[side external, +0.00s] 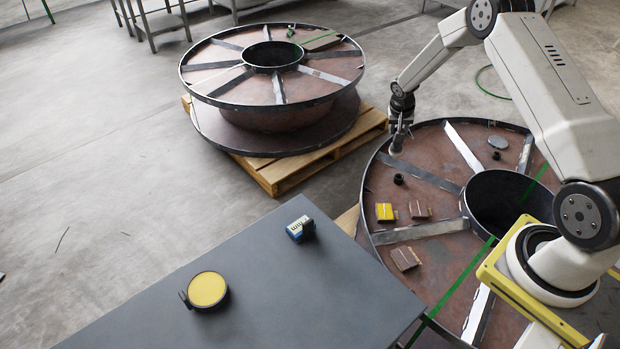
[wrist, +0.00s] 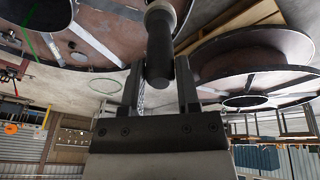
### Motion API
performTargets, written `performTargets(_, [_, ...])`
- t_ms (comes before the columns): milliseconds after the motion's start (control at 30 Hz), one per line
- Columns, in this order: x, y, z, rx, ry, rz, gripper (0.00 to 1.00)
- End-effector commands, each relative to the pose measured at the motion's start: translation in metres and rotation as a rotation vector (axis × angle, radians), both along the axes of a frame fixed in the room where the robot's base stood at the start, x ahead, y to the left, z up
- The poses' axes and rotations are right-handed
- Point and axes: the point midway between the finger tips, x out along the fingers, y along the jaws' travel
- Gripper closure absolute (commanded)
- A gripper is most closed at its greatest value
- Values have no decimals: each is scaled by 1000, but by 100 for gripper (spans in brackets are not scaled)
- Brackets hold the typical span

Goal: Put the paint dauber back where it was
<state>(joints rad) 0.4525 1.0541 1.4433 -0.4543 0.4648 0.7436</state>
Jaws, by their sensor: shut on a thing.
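My gripper (side external: 401,124) is above the left rim side of the near reel (side external: 440,245), pointing down. In the wrist view the dauber (wrist: 160,55) is a dark cylinder with a pale end, held between the two fingers of my gripper (wrist: 159,82). I cannot tell whether its pale end touches the reel. A small black round piece (side external: 399,179) stands on the reel's face just below and in front of it.
The reel's face carries a yellow box (side external: 386,212), brown blocks (side external: 405,258) and a grey oval piece (side external: 498,142), between raised steel spokes. A grey table (side external: 250,285) holds a yellow disc (side external: 208,289) and a blue item (side external: 300,229). Another reel (side external: 215,80) stands on a pallet behind.

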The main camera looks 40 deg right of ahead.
Motion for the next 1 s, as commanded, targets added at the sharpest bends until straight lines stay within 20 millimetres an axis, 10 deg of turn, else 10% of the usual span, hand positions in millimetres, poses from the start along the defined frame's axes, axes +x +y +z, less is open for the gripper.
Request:
performTargets(533, [0, 0, 110, 29, 8, -1, 100])
performTargets(1000, [19, 124, 105, 81, 29, -65, 100])
